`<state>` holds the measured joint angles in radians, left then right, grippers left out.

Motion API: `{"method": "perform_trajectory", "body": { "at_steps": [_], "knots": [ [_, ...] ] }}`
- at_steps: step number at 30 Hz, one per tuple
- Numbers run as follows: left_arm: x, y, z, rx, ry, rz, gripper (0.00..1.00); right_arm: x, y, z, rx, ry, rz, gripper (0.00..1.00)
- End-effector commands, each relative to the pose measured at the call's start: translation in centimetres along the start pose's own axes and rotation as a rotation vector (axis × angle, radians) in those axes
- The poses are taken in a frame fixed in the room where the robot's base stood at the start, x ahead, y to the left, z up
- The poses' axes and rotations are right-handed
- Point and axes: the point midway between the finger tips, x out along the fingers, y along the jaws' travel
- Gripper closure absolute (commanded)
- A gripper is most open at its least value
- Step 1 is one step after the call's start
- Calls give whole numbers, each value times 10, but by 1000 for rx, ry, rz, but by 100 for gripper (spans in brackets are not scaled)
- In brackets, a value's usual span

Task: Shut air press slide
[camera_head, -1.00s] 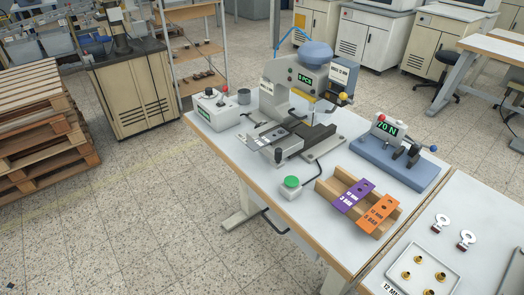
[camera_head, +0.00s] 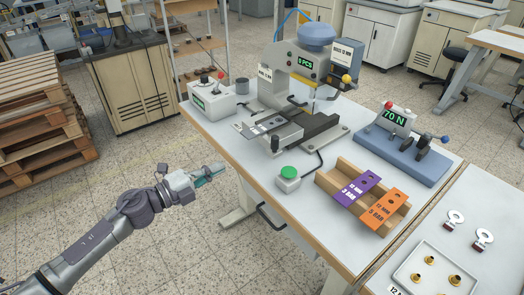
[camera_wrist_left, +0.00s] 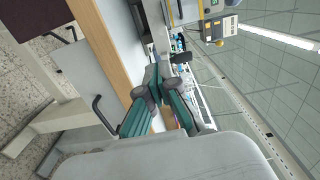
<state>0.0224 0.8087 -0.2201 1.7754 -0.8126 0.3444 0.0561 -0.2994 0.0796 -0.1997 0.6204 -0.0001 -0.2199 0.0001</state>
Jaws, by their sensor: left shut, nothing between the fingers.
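The air press (camera_head: 305,62), pale grey with a blue dome and a "0 PCS" display, stands on the table. Its slide (camera_head: 262,127), a grey plate with a dark slotted piece on it, sticks out toward the front left, clear of the press head. A dark knob (camera_head: 275,143) shows at the slide's front side. My left gripper (camera_head: 217,170) is shut and empty, in the air left of the table's front edge and apart from the slide. Its teal fingers (camera_wrist_left: 158,78) point along the table edge in the left wrist view. My right gripper is not in view.
A green-button box (camera_head: 288,178) and a wooden rack (camera_head: 378,170) with purple and orange cards stand in front of the press. A control box (camera_head: 212,97) stands left, a blue force gauge base (camera_head: 405,158) right. A dark bar handle (camera_head: 270,217) juts from the table's front.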

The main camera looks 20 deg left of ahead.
Motion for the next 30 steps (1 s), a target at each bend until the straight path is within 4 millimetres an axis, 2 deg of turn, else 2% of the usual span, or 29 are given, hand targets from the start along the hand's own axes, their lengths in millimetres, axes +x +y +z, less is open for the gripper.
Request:
{"method": "perform_trajectory", "body": {
  "at_steps": [4,7,15,21,25,30],
  "knots": [
    [10,-9,-6,29,24,-5,100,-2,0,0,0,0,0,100],
    [25,-11,-6,27,22,-8,100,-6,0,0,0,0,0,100],
    [84,-11,-7,24,20,-8,100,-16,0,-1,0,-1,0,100],
    [120,-9,-8,22,20,-6,100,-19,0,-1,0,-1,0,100],
    [134,-8,-8,23,19,-5,100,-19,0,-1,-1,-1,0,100],
    [140,-7,-8,23,20,-3,100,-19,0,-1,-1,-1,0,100]
  ]
}}
